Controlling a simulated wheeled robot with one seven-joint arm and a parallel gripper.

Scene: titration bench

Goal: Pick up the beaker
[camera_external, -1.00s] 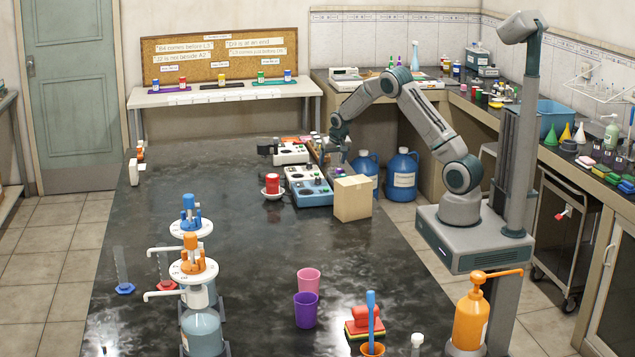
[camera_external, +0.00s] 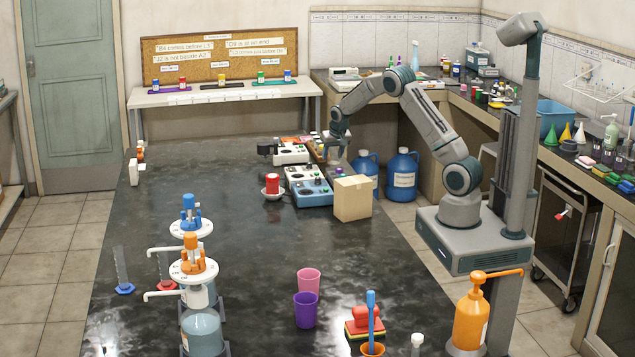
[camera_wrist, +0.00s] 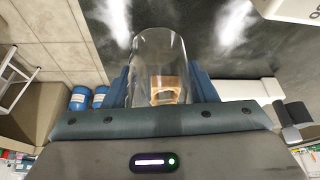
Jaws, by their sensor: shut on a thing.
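A clear, transparent beaker (camera_wrist: 158,50) stands out between the blue fingers of my gripper (camera_wrist: 162,85) in the wrist view. The fingers are shut on its sides. A tan object shows through the glass. In the camera_external view my gripper (camera_external: 337,143) is over the far right part of the black bench, near the control boxes. The beaker is too small and clear to make out there.
A blue control box (camera_external: 310,190) and a white one (camera_external: 291,153) are beside my gripper. A cardboard box (camera_external: 352,198) stands nearer the camera. Blue jugs (camera_external: 402,173) are beyond the bench's right edge. The bench's middle (camera_external: 235,245) is clear.

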